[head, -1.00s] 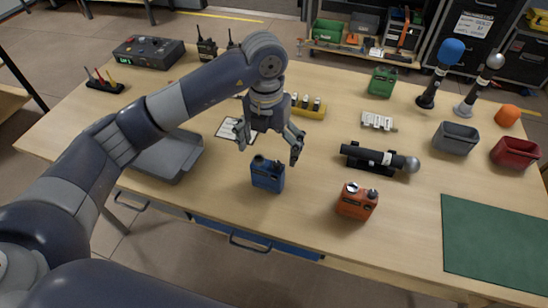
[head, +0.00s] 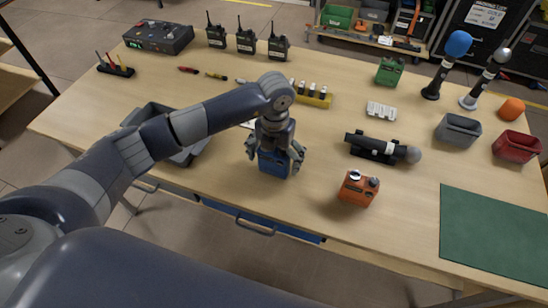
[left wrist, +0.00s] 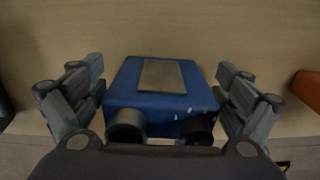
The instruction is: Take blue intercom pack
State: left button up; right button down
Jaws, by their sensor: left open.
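The blue intercom pack (head: 273,164) stands on the wooden table, partly hidden under my left gripper in the head view. My left gripper (head: 275,158) is over it, pointing down, with fingers on both sides. In the left wrist view the blue pack (left wrist: 160,92) sits between the open fingers of my left gripper (left wrist: 160,100). A gap shows on each side of the pack, so the fingers seem apart from it. Its two dark knobs are at the lower edge of that view. My right gripper is in neither view.
An orange pack (head: 358,189) stands to the right, with a black microphone (head: 382,148) on a cradle behind it. A grey tray (head: 150,112) is to the left. A yellow rack (head: 313,97) is behind the gripper. A green mat (head: 495,235) lies at right.

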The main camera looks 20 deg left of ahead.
pick_arm(q)
jog(key=shift+c, duration=0.3)
jog(key=c, duration=1.2)
jog(key=shift+c, duration=0.2)
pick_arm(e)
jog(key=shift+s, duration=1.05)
pick_arm(q)
jog(key=shift+r, duration=0.1)
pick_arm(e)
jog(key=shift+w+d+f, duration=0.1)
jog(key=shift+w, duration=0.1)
